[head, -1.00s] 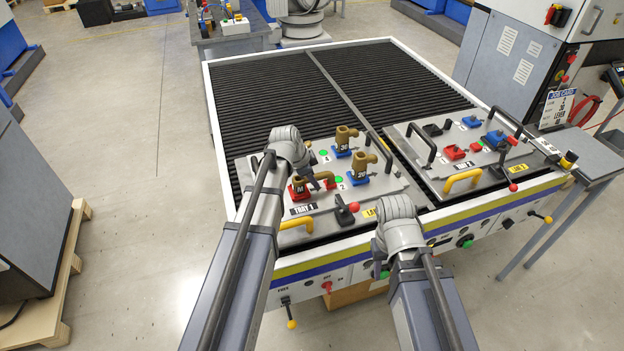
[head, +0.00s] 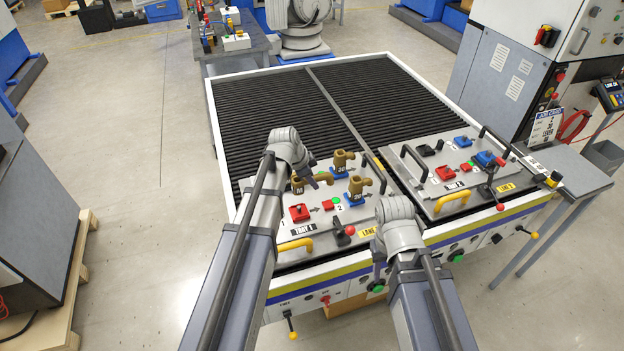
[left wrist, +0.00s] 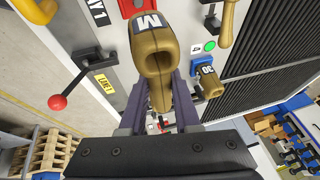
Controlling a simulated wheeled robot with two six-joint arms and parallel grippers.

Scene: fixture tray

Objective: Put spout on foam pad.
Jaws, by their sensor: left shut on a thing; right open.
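A bronze-brown spout marked M (head: 297,187) is in my left gripper (head: 314,179), above a red holder (head: 299,212) on Tray 1. In the left wrist view the same spout (left wrist: 158,58) sits between the fingers of my left gripper (left wrist: 158,105), its round mouth facing the camera. I cannot make out a foam pad.
Tray 1 (head: 270,221) has a yellow handle (head: 296,244) and a red-knobbed lever (head: 345,232). A second tray (head: 432,202) with red and blue fixtures lies to the right. The ribbed black table top (head: 262,110) behind them is bare.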

